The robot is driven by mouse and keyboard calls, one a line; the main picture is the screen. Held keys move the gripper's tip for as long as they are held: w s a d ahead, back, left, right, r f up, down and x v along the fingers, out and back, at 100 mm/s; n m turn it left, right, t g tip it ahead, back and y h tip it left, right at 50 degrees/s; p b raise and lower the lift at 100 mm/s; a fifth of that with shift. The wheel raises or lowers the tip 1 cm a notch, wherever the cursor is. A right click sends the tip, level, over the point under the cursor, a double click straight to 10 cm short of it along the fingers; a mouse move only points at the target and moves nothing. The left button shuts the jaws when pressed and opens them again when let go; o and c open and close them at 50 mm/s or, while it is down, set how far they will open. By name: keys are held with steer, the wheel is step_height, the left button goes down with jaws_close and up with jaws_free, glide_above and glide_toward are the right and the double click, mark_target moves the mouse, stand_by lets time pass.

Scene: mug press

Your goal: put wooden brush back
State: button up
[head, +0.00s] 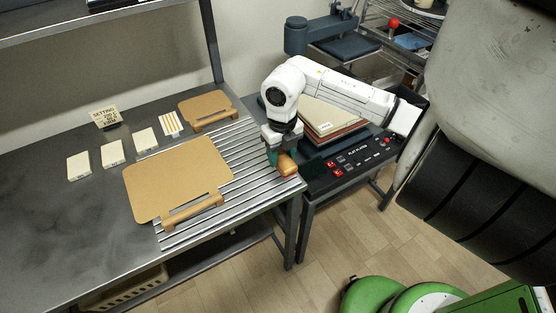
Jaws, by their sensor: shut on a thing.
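My gripper (281,146) points down at the right end of the slatted rack on the metal table. It is shut on an orange-brown wooden piece, the wooden brush (288,165), whose rounded end shows below the fingers. A teal part shows at the left of the fingers. The rest of the brush is hidden by the gripper, and I cannot tell if it touches the slats.
Several pale blocks and a small sign (104,116) stand at left. A press with a control panel (350,165) and stacked sheets (325,120) is close at right.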

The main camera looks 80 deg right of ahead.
mark_target(278, 164)
steer(key=f, duration=0.1)
steer(key=w+f+p, duration=0.1)
steer(key=f, duration=0.1)
steer(key=shift+f, duration=0.2)
steer(key=shift+d+f, duration=0.1)
steer(key=shift+f, duration=0.4)
steer(key=shift+f, duration=0.2)
steer(key=o, duration=1)
steer(key=shift+r, duration=0.1)
